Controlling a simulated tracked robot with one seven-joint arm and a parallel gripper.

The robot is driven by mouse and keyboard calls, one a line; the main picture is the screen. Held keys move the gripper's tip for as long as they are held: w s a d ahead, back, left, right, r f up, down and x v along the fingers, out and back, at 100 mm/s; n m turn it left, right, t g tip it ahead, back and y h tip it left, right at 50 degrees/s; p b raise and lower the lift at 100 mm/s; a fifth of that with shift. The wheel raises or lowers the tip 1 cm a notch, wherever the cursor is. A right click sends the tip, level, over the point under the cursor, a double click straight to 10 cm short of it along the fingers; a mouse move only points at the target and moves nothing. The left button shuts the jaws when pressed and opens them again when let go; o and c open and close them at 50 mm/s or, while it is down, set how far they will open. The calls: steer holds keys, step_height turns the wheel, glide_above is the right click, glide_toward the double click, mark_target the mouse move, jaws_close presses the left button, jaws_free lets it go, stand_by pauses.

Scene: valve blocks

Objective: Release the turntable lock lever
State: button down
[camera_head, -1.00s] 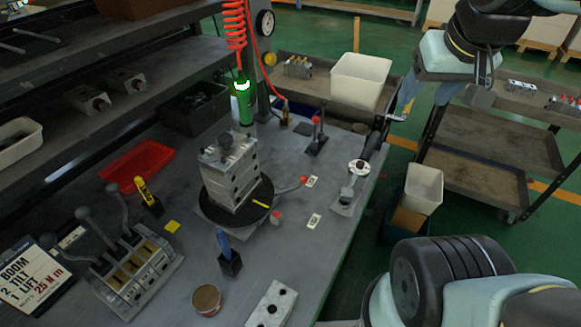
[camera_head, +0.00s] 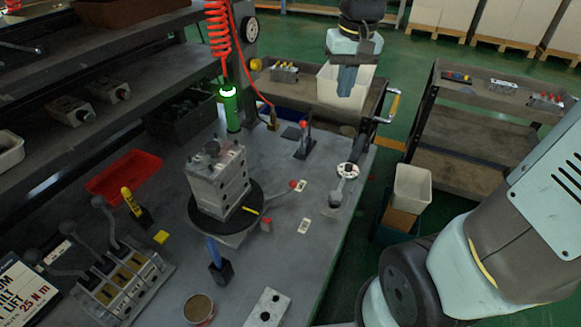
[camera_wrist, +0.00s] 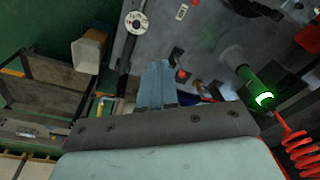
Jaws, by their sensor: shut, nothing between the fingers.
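The turntable (camera_head: 258,198) is a black round disc on the bench. A grey valve block (camera_head: 217,182) stands on it. A thin lever with a red knob (camera_head: 292,184) reaches out from its right side, and another red knob (camera_head: 267,223) sits at its front right. An upright lever with a red top (camera_head: 304,124) stands on a dark base behind. I cannot tell for certain which is the lock lever. My gripper (camera_head: 346,85) is shut and empty, behind the bench in front of the white bin, apart from the levers. Its fingers also show in the wrist view (camera_wrist: 157,85).
A green tool (camera_head: 230,108) hangs on a red coiled hose left of my gripper. A white bin (camera_head: 326,88) stands behind it. A white ring-shaped part (camera_head: 346,170) is at the bench's right edge. Several grey levers (camera_head: 105,215) stand front left.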

steer(key=w+a+f+g, duration=0.4)
steer(key=w+a+f, duration=0.5)
steer(key=a+f, duration=0.3)
steer(key=shift+f+n+g+h, duration=0.4)
steer(key=shift+f, duration=0.95)
steer(key=shift+a+f, duration=0.1)
steer(key=x, duration=1)
steer(key=shift+s, duration=0.1)
steer(key=s, duration=0.3)
steer(key=shift+d+f, duration=0.2)
steer(key=shift+d, duration=0.1)
steer(key=shift+s, duration=0.25)
